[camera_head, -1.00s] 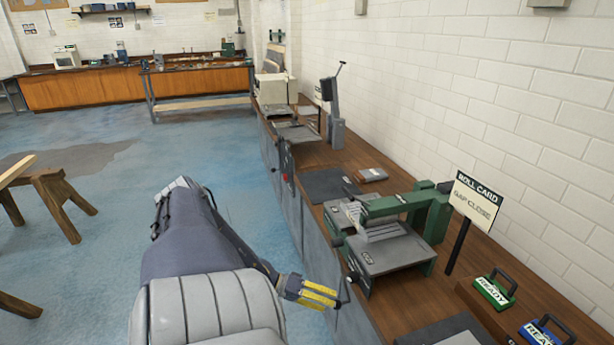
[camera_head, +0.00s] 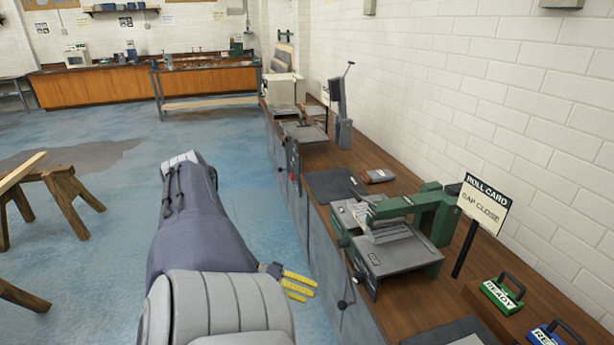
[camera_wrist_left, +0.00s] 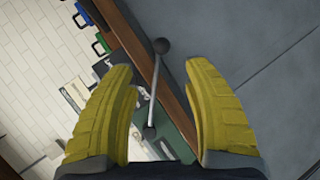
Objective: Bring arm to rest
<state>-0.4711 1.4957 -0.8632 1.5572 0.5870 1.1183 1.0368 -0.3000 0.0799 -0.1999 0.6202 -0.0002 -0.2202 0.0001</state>
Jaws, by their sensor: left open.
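My left gripper (camera_head: 298,284) has yellow fingers and hangs in front of the workbench's side, left of the green and grey machine. Its fingers are apart with nothing between them; the left wrist view shows both fingertips (camera_wrist_left: 155,72) with a clear gap. My right gripper does not show.
The wooden bench top (camera_head: 425,315) runs along the right wall. On it stand the green and grey machine (camera_head: 405,255), a "ROLL CARD GAP CLOSE" sign (camera_head: 484,208), and green (camera_head: 502,293) and blue (camera_head: 553,335) READY blocks. A wooden sawhorse (camera_head: 55,190) stands left. Blue floor between is clear.

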